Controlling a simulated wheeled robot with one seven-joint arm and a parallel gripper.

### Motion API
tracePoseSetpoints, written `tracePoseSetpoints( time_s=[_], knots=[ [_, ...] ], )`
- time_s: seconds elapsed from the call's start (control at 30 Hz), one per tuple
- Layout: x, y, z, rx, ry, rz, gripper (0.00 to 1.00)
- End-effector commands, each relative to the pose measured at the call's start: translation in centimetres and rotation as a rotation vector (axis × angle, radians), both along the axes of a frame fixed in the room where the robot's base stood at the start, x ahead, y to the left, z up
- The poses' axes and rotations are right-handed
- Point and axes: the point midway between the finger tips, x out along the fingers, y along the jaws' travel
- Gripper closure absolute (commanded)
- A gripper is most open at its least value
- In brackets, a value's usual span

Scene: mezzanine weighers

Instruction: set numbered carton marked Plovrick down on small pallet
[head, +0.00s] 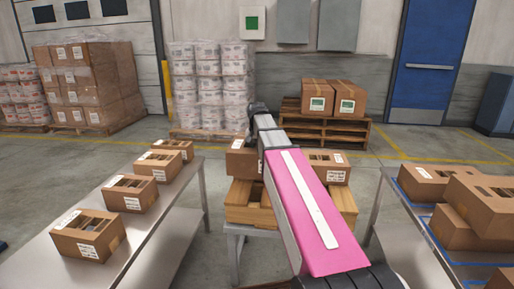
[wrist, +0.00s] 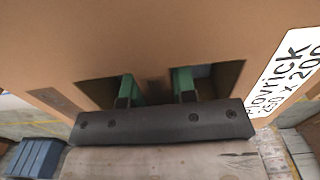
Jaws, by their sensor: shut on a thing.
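In the wrist view the brown carton marked Plovrick (wrist: 150,35) fills the upper part, its white label at the right edge. My gripper (wrist: 156,88) has its green fingers in the carton's two cut-outs and is shut on it. In the head view my pink arm hides the gripper. A brown carton (head: 241,162) shows just left of the arm, probably the held one; I cannot tell whether it touches what is below. A wooden pallet-like base (head: 240,213), likely the small pallet, stands on a metal stand below it, partly hidden by my arm.
Another labelled carton (head: 328,167) stands right of my arm, over the wooden base. Several cartons line the left steel table (head: 150,232); more stand on the right table (head: 385,235). Behind are stacked pallets (head: 322,131) bearing two cartons and wrapped loads (head: 208,90).

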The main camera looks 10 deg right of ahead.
Motion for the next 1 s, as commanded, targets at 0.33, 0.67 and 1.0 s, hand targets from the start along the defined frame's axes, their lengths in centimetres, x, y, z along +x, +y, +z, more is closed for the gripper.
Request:
tracePoseSetpoints(
  time_s=[0.33, 0.67, 1.0],
  knots=[
    [0.0, 0.0, -0.3, 0.000, -0.001, 0.000, 1.00],
    [0.0, 0.0, -0.7, 0.000, -0.001, 0.001, 1.00],
    [0.0, 0.0, -1.9, 0.000, -0.001, 0.001, 1.00]
  ],
)
